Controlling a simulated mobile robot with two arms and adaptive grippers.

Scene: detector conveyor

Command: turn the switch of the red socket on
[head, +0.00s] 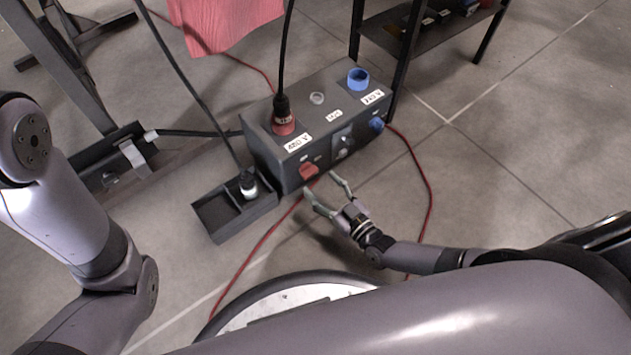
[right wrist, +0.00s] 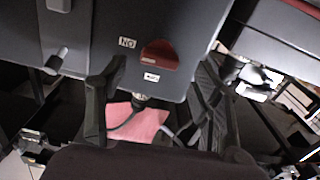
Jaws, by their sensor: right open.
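A dark grey socket box (head: 262,152) stands on the floor. On its top is the red socket (head: 283,126) with a black plug (head: 282,104) in it. The red switch (head: 309,171) is on the front face below that socket. My right gripper (head: 321,186) is open and empty, close in front of the red switch. In the right wrist view, upside down, the red switch (right wrist: 160,54) lies between the two fingers (right wrist: 158,75). An ON label (right wrist: 127,42) is beside it, and another small label (right wrist: 152,77) is below. Contact cannot be told. My left gripper is out of view.
A grey switch (head: 343,151) and a blue switch (head: 376,125) are to the right. A blue socket (head: 358,79) is on top. A small tray (head: 212,216) with a black connector (head: 248,185) adjoins the left. A red cable (head: 429,205) runs on the floor. A black shelf (head: 440,35) stands behind.

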